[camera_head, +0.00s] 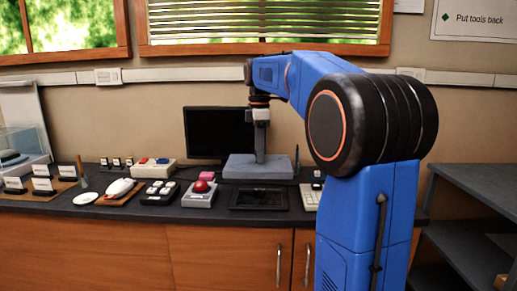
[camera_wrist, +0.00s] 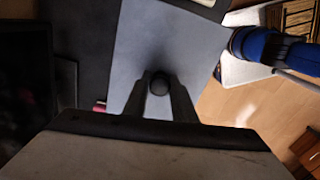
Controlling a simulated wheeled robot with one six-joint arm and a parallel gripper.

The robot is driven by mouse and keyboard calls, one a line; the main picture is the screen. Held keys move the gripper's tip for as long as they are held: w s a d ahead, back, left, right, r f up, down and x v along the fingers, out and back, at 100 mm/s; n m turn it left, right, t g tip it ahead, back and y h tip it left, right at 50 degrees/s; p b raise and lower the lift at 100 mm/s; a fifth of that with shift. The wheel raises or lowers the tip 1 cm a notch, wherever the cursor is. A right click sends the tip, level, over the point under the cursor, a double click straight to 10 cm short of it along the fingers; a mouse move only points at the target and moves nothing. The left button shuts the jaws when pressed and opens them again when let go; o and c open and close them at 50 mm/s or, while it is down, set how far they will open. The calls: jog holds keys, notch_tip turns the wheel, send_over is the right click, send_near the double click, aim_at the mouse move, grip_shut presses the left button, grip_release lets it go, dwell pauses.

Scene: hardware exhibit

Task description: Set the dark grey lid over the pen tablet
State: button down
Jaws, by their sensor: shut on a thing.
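The dark grey lid (camera_head: 258,168) looks like a shallow, blue-grey rectangular box with a knob on top. My gripper (camera_head: 261,143) points down and is shut on that knob. In the wrist view the lid (camera_wrist: 172,35) fills the middle, and the knob (camera_wrist: 158,86) sits between the fingers of my gripper (camera_wrist: 160,78). The pen tablet (camera_head: 259,196) is a flat black rectangle near the desk's front edge. It lies below and in front of the lid in the head view, uncovered there. I cannot tell exactly how high the lid is above the desk.
A monitor (camera_head: 217,133) stands behind the lid. Several other devices fill the desk's left.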

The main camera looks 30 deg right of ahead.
jog(key=shift+f, duration=4.9)
jog(key=shift+d, duration=0.1)
jog(key=shift+f, duration=0.95)
jog(key=c, duration=0.9)
grip_release()
jog(key=shift+r, duration=0.1)
